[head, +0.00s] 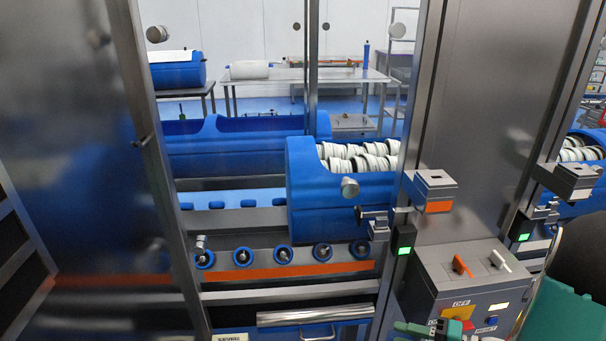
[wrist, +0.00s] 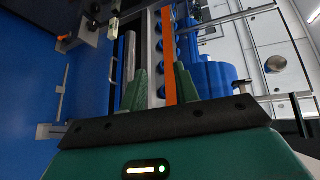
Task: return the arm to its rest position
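My gripper (wrist: 160,78) shows in the wrist view with two green fingers standing apart and nothing between them, so it is open and empty. In the head view, green parts of my arm and gripper reach in at the bottom right corner, in front of the lower part of a grey control box (head: 428,275). I cannot tell from these frames whether my gripper touches the box.
A steel-framed enclosure fills the front, with a door handle (head: 350,187) and a drawer (head: 318,332) below. Inside, a blue tub carrier (head: 305,205) holds white rolls above an orange strip (head: 290,271) and blue rollers. A metal table (head: 300,74) stands behind.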

